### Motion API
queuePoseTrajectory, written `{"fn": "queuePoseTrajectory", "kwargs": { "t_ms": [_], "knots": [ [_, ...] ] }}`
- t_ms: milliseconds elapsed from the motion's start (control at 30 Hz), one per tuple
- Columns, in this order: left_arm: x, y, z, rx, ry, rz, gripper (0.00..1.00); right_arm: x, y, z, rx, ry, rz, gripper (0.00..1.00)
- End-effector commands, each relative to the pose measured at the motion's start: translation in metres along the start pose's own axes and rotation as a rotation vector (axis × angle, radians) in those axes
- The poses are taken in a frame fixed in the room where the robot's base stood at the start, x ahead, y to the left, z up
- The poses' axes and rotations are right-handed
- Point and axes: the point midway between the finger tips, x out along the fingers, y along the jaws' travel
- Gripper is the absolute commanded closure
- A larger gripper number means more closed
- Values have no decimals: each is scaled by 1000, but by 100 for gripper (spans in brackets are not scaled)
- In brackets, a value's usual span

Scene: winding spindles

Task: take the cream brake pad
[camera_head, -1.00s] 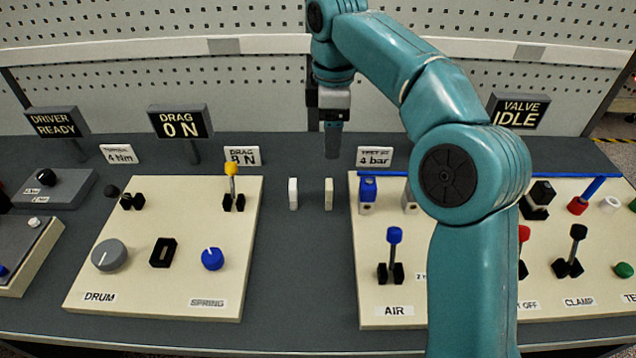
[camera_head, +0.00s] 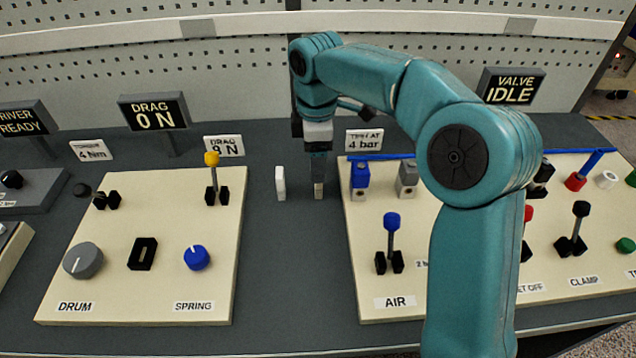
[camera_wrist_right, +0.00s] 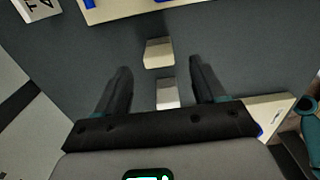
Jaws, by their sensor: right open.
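The cream brake pad (camera_head: 319,191) is a small upright block on the dark grey bench between the two cream panels. A white pad (camera_head: 280,183) stands apart to its left. My right gripper (camera_head: 319,178) points down right at the cream pad and hides its upper part in the head view. In the right wrist view the gripper (camera_wrist_right: 160,72) is open. The cream pad (camera_wrist_right: 158,53) shows just past the fingertips, and the white pad (camera_wrist_right: 167,93) shows farther back between the fingers. No contact can be made out. My left gripper is not in view.
The left panel (camera_head: 110,236) carries knobs and a yellow-topped lever (camera_head: 212,160). The right panel (camera_head: 375,310) carries a blue block (camera_head: 360,178), a grey block (camera_head: 408,178) and a blue-topped lever (camera_head: 392,222). The bench strip in front of the pads is clear.

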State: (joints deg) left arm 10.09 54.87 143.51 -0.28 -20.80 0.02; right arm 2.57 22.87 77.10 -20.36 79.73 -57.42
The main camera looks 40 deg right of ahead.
Motion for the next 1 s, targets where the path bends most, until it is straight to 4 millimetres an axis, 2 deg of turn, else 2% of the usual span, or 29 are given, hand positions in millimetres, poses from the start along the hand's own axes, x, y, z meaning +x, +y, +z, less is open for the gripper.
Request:
{"fn": "queuePoseTrajectory", "kwargs": {
  "t_ms": [200,300,567,667,700,767,1000],
  "knots": [
    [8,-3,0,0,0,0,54,37,2,3,0,-2,-3,30],
    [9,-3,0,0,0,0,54,46,3,2,0,-1,-1,30],
    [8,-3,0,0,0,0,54,49,3,2,0,0,0,30],
    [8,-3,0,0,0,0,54,48,3,2,-1,0,-1,59],
    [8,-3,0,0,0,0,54,48,3,2,-1,0,-1,72],
    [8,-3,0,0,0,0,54,48,3,2,-1,0,-1,89],
    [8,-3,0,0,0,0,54,48,3,2,-1,0,0,90]
  ]
}}
